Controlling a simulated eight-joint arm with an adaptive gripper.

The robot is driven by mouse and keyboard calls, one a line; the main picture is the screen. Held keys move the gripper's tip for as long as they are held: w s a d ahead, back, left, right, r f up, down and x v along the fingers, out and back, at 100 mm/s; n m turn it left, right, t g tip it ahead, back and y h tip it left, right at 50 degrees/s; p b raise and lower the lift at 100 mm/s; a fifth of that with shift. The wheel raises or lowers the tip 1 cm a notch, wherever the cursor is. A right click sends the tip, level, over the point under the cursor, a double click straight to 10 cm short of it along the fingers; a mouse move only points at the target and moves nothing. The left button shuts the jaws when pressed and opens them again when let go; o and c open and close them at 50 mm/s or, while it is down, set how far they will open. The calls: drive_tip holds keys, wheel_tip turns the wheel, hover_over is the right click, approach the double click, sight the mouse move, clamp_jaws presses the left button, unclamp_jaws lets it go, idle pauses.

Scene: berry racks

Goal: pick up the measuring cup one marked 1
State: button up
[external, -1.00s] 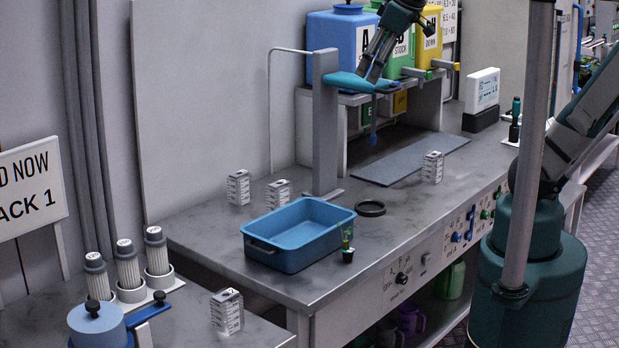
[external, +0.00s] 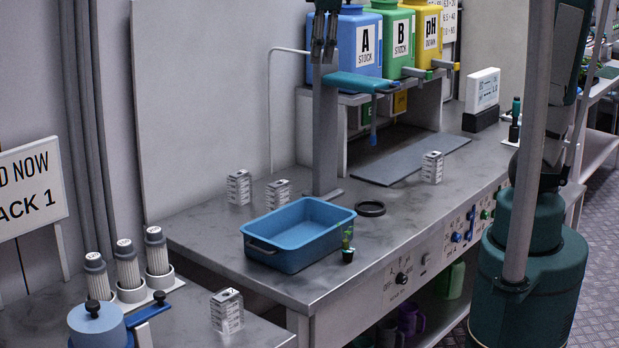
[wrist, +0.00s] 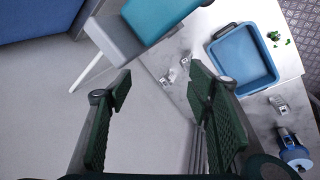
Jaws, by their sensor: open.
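Several white measuring cups with dark printed bands stand upright. Two are a left cup (external: 238,187) and a nearby cup (external: 278,193) behind the blue tray. A third cup (external: 432,167) stands on the right by the grey mat, and another cup (external: 227,311) stands on the front-left bench. I cannot read which is marked 1. In the wrist view, two small cups (wrist: 168,77) (wrist: 185,63) and a single cup (wrist: 280,105) lie far below. My gripper (external: 324,50) is open and empty, high above the bench near the tap post; its fingers (wrist: 160,95) are spread apart.
The blue tray (external: 258,247) sits on the bench, with a small plant (external: 347,246) at its corner and a black ring (external: 370,208) beside it. A grey post (external: 326,130) and teal lever (external: 360,84) stand below my gripper. Stock tanks (external: 362,45) are behind.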

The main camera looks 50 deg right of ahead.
drive_tip(key=w+a+f+n+g+h+p, duration=0.15)
drive_tip(key=w+a+n, duration=0.4)
drive_tip(key=w, duration=0.65)
drive_tip(key=n+g+h, duration=0.1)
drive_tip(key=n+g, duration=0.1)
drive_tip(key=n, duration=0.1)
hover_over(236, 175)
wheel_tip(236, 175, down, 6)
drive_tip(key=shift+t+h, duration=0.25)
drive_tip(key=f, duration=2.7)
drive_tip(key=shift+a+p, duration=0.4)
drive_tip(key=shift+x, duration=1.25)
drive_tip(key=shift+a+x, duration=0.15)
drive_tip(key=shift+x, duration=1.15)
drive_tip(key=shift+a+x, duration=0.15)
drive_tip(key=shift+x, duration=1.15)
drive_tip(key=shift+w+f, duration=0.1)
drive_tip(key=shift+w, duration=0.05)
